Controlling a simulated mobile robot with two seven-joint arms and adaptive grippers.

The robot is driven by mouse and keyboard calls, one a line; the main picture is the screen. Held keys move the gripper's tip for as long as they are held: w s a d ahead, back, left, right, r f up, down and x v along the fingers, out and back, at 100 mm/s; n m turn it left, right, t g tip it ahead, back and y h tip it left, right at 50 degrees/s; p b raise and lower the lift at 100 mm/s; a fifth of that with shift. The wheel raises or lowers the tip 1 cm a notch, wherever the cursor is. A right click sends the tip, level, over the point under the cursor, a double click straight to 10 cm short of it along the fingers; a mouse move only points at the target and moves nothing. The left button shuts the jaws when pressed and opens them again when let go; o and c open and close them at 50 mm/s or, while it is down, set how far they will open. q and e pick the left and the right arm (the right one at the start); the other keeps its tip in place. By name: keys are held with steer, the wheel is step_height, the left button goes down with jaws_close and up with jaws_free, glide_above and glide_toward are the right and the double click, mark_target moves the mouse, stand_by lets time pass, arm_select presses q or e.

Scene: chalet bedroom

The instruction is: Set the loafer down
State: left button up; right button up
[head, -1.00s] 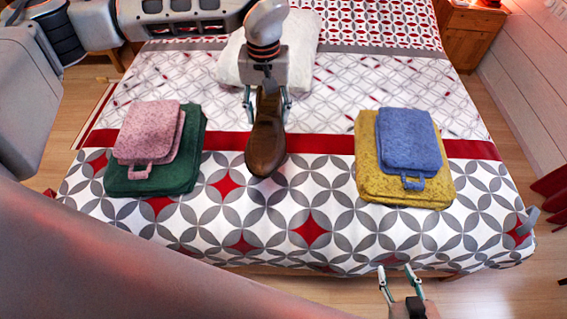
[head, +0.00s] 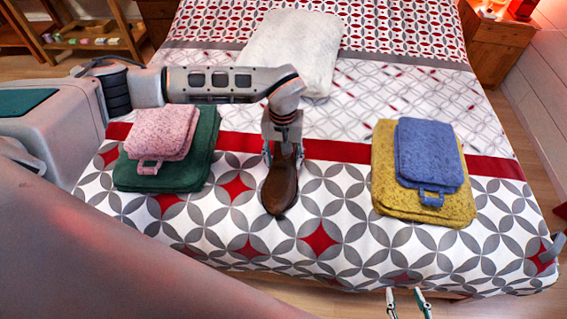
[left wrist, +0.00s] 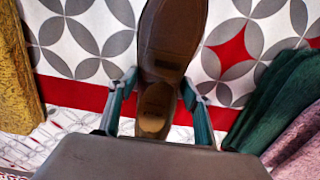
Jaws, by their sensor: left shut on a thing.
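A brown loafer (head: 279,186) is over the middle of the bed, between the two towel stacks, with its toe towards the bed's front edge. My left gripper (head: 283,152) is shut on its rear part from behind. I cannot tell whether the loafer touches the bedspread. My right gripper (head: 408,300) is at the bottom edge of the head view, its two fingertips apart with nothing between them.
The bed (head: 320,240) has a patterned spread, clear in front of the loafer. A pink towel (head: 162,132) lies on a green towel (head: 196,165) at left. A blue towel (head: 428,155) lies on a yellow towel (head: 384,170) at right. A white pillow (head: 292,50) lies behind.

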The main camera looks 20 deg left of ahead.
arm_select(q)
step_height(320, 180, down, 3)
steer(key=shift+r, duration=0.3)
steer(key=o, duration=1.4)
